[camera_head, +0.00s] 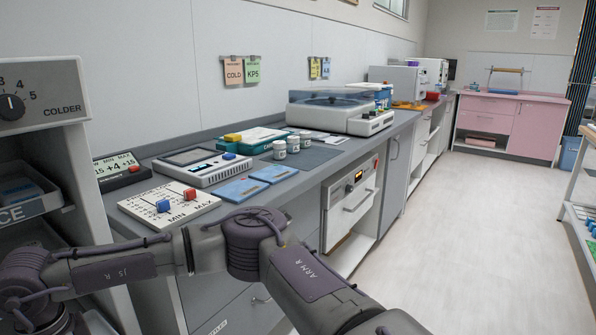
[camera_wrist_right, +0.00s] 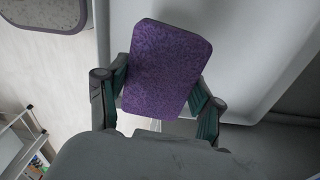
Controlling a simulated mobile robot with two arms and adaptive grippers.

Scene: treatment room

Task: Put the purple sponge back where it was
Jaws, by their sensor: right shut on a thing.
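The purple sponge (camera_wrist_right: 168,62) is a flat, rounded rectangle with a speckled surface, seen in the right wrist view. My right gripper (camera_wrist_right: 160,104) is shut on it, with a finger at each side of its lower half. The sponge is slightly tilted in the picture and in front of a pale, smooth surface (camera_wrist_right: 240,40). I cannot tell whether it touches that surface. In the head view my right arm crosses the foreground, but its gripper and the sponge are out of sight. My left gripper is in neither view.
A grey counter (camera_head: 318,172) runs along the wall with a slider panel (camera_head: 170,203), blue flat packs (camera_head: 240,189), small jars (camera_head: 292,144) and a lidded machine (camera_head: 340,110). A cabinet with a dial (camera_head: 40,95) stands close at left. The floor (camera_head: 480,240) at right is clear.

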